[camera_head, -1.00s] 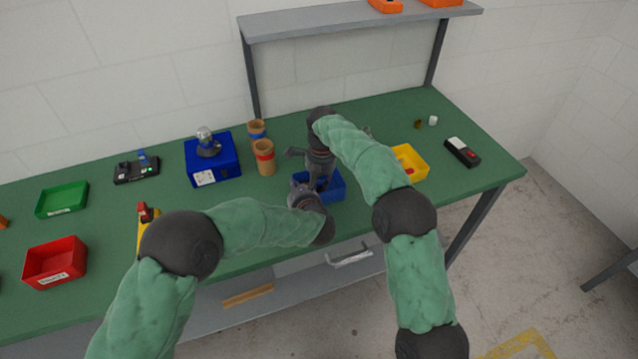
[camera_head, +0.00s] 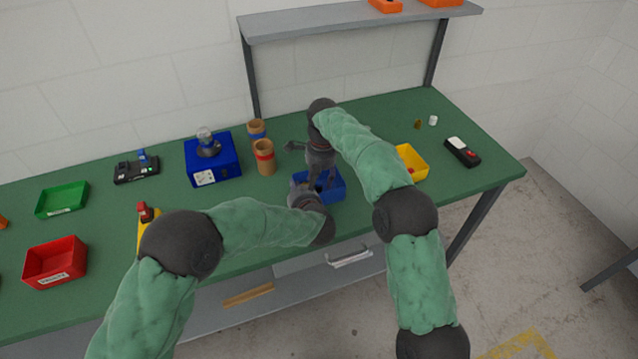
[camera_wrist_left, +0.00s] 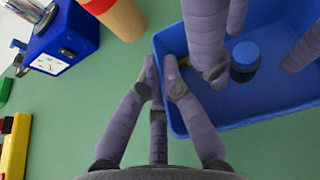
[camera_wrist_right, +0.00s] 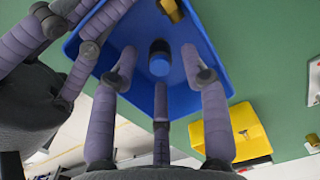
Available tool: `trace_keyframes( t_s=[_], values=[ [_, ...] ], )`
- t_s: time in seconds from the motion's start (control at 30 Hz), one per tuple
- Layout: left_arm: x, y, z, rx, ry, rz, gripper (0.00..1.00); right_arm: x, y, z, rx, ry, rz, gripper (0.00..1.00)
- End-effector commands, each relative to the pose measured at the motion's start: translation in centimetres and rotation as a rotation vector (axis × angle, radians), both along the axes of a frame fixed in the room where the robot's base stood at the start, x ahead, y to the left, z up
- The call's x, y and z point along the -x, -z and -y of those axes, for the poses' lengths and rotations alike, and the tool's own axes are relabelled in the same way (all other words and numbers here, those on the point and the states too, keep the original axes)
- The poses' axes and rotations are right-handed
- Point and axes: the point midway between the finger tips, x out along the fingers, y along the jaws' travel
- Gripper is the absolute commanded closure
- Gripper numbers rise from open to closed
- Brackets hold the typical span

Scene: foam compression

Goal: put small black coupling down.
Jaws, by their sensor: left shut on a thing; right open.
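The small black coupling (camera_wrist_right: 159,58), a short black cylinder with a blue end, stands on the floor of the blue bin (camera_head: 335,190). It also shows inside the bin in the left wrist view (camera_wrist_left: 245,58). My right gripper (camera_wrist_right: 157,65) is open, its fingers spread above the bin around the coupling's place and apart from it. My left gripper (camera_wrist_left: 160,70) is shut on the blue bin's side wall, with one finger on each side of the rim. In the head view the arms and grippers hide the coupling and part of the bin.
A yellow bin (camera_head: 415,165) stands right of the blue bin, with a black-and-white device (camera_head: 462,152) farther right. Two cardboard tubes (camera_head: 264,158) and a blue box (camera_head: 220,160) stand to the left.

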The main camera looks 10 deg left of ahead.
Motion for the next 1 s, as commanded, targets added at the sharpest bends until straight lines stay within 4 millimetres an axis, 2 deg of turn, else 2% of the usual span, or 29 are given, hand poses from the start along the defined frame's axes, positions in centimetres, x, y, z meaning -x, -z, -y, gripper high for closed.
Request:
trace_keyframes(
  t_s=[0.2, 0.4, 0.6, 0.97, 1.0],
  values=[
    [0.0, 0.0, 0.0, -0.001, 0.000, 0.001, 1.00, -0.1, -4.7, 0.1, -0.002, -0.001, 0.004, 0.54],
    [0.0, -0.1, 0.0, 0.000, 0.000, 0.001, 1.00, -0.1, -8.0, 0.3, -0.001, 0.000, 0.002, 0.54],
    [0.0, -0.1, 0.0, -0.001, 0.000, 0.001, 1.00, -0.1, -9.6, 0.4, -0.001, -0.001, 0.002, 0.54],
    [0.0, 0.0, 0.0, -0.001, 0.000, 0.001, 1.00, 0.0, -9.9, 0.4, 0.000, -0.001, 0.000, 0.54],
    [0.0, 0.0, 0.0, -0.001, 0.000, 0.001, 0.82, 0.0, -9.9, 0.4, 0.000, -0.001, 0.000, 0.54]
  ],
)
